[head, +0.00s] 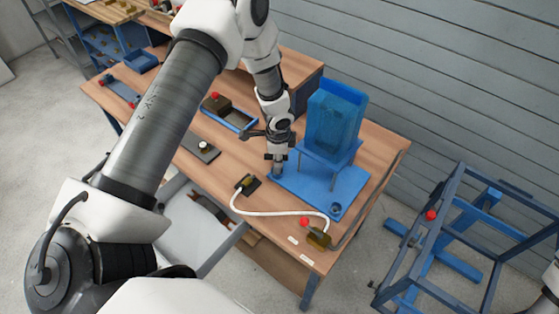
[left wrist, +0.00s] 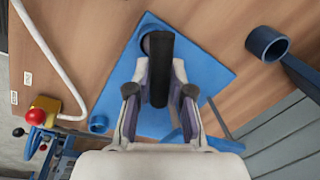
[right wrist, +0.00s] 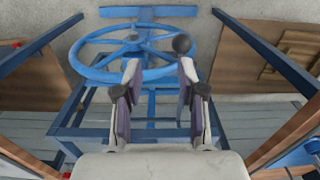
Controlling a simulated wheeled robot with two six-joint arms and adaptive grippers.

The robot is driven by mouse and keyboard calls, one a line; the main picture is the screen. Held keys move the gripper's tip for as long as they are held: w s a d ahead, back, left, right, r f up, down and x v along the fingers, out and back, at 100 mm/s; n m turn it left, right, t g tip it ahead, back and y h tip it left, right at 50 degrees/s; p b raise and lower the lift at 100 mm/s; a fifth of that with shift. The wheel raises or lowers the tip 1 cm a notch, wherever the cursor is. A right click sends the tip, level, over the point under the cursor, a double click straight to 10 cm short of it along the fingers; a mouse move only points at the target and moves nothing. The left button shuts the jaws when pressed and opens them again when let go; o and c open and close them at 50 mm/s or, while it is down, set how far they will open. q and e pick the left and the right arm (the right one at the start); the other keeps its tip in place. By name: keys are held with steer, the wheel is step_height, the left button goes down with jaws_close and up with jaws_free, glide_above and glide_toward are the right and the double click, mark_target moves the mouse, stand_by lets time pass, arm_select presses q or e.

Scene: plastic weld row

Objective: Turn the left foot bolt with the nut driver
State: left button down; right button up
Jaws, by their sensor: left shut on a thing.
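My left gripper (head: 277,158) points down over the near left end of the blue base plate (head: 318,188). In the left wrist view, the gripper (left wrist: 160,92) is shut on a black upright cylinder, which looks like the handle of the nut driver (left wrist: 160,66). A round blue foot cup (left wrist: 148,40) shows partly behind the handle. The driver's lower end and the left foot bolt are hidden. The other foot cup (head: 336,209) is at the plate's near right corner and also shows in the left wrist view (left wrist: 98,123). My right gripper (right wrist: 158,75) is open and empty.
A blue tank stand (head: 333,120) rises beside the left gripper. A white hose (head: 280,212) curves across the table front to a red-knobbed block (head: 318,238). A blue ring holder (left wrist: 267,43) shows in the left wrist view. A blue handwheel (right wrist: 135,50) lies beyond the right gripper.

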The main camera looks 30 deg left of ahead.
arm_select(q)
steer(key=n+b, duration=0.2)
steer(key=n, duration=0.1)
steer(key=n+b, duration=0.2)
steer(key=shift+a+f+g+y, duration=0.15)
steer(key=shift+f+g+y, duration=0.15)
steer(key=shift+f, duration=0.1)
steer(key=shift+r+n, duration=0.15)
steer(key=shift+n, duration=0.65)
arm_select(e)
step_height(320, 180, down, 5)
arm_select(q)
steer(key=shift+w+a+r+p, duration=0.1)
steer(key=shift+r+p, duration=0.4)
steer(key=shift+r, duration=0.2)
steer(key=shift+r+p, duration=0.6)
steer(key=shift+r, duration=0.2)
steer(key=shift+r+p, duration=0.95)
steer(key=shift+r, duration=0.35)
arm_select(e)
step_height(320, 180, up, 4)
steer(key=shift+r, duration=0.1)
arm_select(q)
steer(key=shift+f, duration=0.1)
